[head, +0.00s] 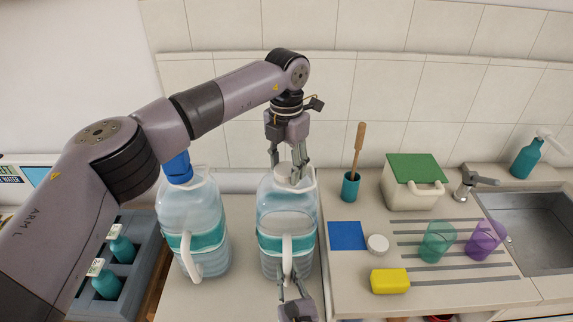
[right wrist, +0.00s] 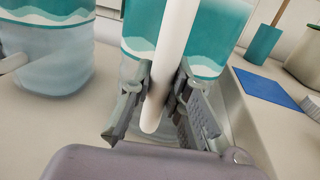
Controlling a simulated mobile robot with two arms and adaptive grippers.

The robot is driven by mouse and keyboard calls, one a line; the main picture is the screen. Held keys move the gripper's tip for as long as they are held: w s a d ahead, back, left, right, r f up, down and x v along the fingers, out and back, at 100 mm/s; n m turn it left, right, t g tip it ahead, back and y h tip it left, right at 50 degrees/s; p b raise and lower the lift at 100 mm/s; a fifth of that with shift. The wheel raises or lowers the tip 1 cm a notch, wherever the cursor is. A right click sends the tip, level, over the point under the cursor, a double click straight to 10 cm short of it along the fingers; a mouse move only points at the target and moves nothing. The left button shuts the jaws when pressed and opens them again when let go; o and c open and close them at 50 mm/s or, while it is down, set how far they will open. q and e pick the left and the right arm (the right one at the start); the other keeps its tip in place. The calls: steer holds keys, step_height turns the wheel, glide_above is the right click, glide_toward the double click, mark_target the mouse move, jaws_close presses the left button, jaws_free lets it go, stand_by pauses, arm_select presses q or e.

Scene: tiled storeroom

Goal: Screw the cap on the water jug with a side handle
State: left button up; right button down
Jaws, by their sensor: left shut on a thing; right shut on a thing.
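The water jug (head: 268,225) is clear with a teal label band and a white side handle (head: 287,245) facing me. It stands upright on the counter. My left gripper (head: 290,178) points down over its mouth and is shut on the white cap (head: 283,171), at the neck. The fingers partly hide the cap, so I cannot tell how it sits on the thread. My right gripper (head: 292,284) is shut on the lower part of the handle. The right wrist view shows its fingers (right wrist: 163,88) on both sides of the white handle (right wrist: 176,45).
A second jug (head: 203,215) with a blue cap (head: 178,168) stands close on the left. A grey crate (head: 150,240) holds teal bottles. To the right are a blue mat (head: 347,236), a white round piece (head: 378,244), a yellow sponge (head: 390,281), cups and a sink (head: 535,230).

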arm_select(q)
steer(key=m, duration=0.9)
steer(key=o, duration=1.4)
steer(key=shift+c, duration=0.2)
step_height(320, 180, up, 12)
